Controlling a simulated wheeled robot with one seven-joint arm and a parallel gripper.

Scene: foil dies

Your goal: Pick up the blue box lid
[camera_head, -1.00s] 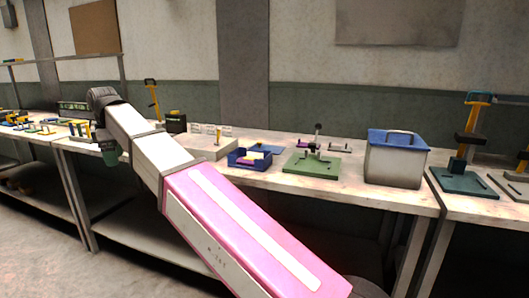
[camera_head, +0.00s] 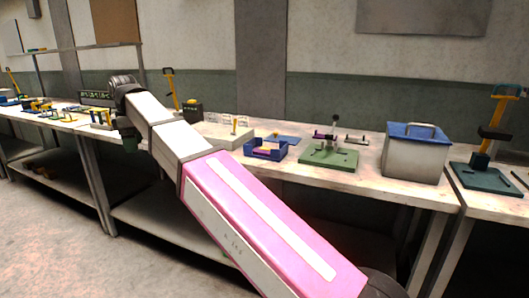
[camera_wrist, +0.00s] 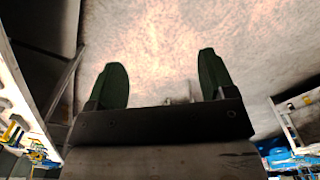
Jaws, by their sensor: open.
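A large grey box (camera_head: 413,163) with a blue lid (camera_head: 418,131) and a handle on top stands at the right of the middle table. A small open blue box (camera_head: 265,149) sits further left on that table, with something yellow and pink in it. A flat blue piece (camera_head: 287,139) lies behind the small box; I cannot tell if it is a lid. My gripper (camera_head: 130,143) hangs at the table's left end, well left of all these. In the wrist view its dark green fingers (camera_wrist: 162,82) are apart, with nothing between them but the pale floor beyond.
A green fixture (camera_head: 329,158) with an upright post stands between the small blue box and the grey box. A pale block (camera_head: 219,135) lies left of the small box. A yellow press (camera_head: 491,140) stands on the right table. The floor (camera_head: 50,235) at left is open.

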